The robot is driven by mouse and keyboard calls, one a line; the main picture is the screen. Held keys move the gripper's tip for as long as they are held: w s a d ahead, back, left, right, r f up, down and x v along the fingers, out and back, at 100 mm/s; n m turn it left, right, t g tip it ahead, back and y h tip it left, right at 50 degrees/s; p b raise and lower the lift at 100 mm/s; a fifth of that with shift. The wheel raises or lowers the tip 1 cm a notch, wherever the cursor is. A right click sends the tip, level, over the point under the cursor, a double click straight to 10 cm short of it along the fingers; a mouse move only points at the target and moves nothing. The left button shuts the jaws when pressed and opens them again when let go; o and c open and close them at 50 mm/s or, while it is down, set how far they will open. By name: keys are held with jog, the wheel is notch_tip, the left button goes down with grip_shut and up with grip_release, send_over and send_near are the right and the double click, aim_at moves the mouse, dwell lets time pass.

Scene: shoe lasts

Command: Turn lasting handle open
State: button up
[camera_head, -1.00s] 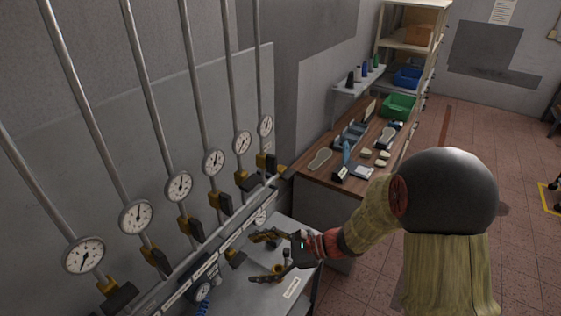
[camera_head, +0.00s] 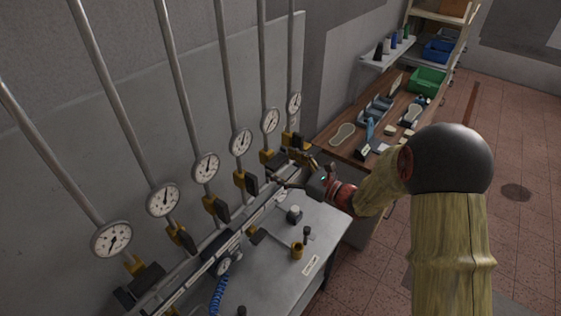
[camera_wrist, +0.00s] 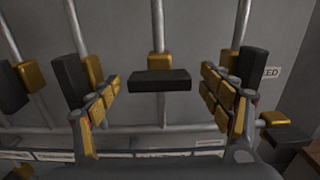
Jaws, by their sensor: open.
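Black valve handles on yellow bodies stand in a row on the wall pipes, one below each gauge; one such handle (camera_head: 247,182) is left of my gripper (camera_head: 296,170). My gripper is open and empty, close in front of the right part of the row. In the wrist view, a black handle (camera_wrist: 160,81) on a yellow valve body (camera_wrist: 156,61) lies crosswise, centred between my spread fingers (camera_wrist: 160,110) and apparently beyond their tips. I see no contact. I cannot read which label belongs to it, so I cannot tell whether it is the lasting handle.
Neighbouring black handles (camera_wrist: 70,82) and (camera_wrist: 250,66) lie close behind my fingers on both sides. Pressure gauges (camera_head: 206,167) sit above the valves. A grey bench (camera_head: 270,262) with small fittings is below. A wooden workbench (camera_head: 340,134) with shoe parts stands farther back.

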jog(key=shift+w+a, duration=0.3)
jog(key=shift+a, duration=0.15)
jog(key=c, duration=1.1)
jog(key=shift+c, duration=0.3)
